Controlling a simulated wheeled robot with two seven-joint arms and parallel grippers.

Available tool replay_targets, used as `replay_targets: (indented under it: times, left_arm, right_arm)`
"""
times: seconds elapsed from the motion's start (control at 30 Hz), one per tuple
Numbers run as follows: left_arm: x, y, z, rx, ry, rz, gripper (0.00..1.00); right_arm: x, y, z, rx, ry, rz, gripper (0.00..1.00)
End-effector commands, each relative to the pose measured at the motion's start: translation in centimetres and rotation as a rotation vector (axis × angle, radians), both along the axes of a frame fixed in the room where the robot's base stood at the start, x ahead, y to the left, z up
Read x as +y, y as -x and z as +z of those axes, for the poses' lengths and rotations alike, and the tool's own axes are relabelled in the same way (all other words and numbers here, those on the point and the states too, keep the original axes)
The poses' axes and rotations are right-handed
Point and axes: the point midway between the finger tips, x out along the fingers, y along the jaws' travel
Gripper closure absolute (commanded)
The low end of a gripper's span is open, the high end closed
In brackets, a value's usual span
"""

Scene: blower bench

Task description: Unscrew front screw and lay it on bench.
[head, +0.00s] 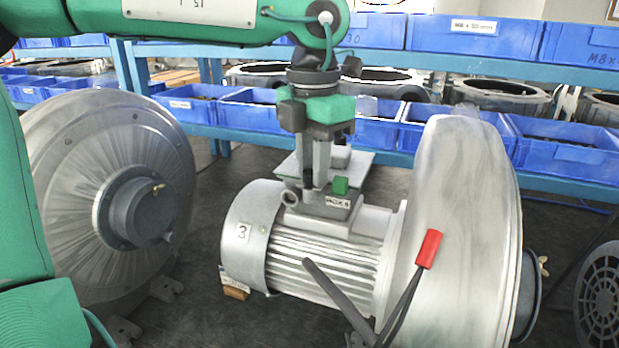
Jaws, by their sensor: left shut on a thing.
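My left gripper (314,186) points straight down over the terminal box (330,208) on top of the grey motor (330,250). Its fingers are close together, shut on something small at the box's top. The front screw itself is hidden between the fingertips, so I cannot see how far it stands out. The bench (200,300) is dark and shows around the motor. My right gripper is not in view.
A large round blower housing (110,190) stands at left, and another (460,220) joins the motor at right. A red-tipped cable (429,248) rises in front. A light grey plate (358,160) shows behind the gripper. Blue bins (460,140) line the back. Dark surface is bare front left.

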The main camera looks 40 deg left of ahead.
Motion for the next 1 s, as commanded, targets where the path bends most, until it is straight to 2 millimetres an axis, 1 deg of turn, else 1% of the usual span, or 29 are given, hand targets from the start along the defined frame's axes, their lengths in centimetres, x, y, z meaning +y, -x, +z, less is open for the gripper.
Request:
replay_targets:
  times: [0.17,0.57,0.7,1.0]
  left_arm:
    - [-0.1,0.1,-0.3,0.0,0.001,0.088,1.0]
    - [-0.2,0.1,-0.4,0.002,0.002,0.427,1.0]
    - [-0.2,0.1,-0.4,0.003,0.002,0.593,1.0]
    - [-0.3,0.2,-0.3,0.008,0.002,0.928,1.0]
  right_arm:
    - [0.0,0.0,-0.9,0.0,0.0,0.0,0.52]
    - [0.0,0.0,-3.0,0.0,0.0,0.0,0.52]
    - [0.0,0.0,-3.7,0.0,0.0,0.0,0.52]
    - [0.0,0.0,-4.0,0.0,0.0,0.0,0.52]
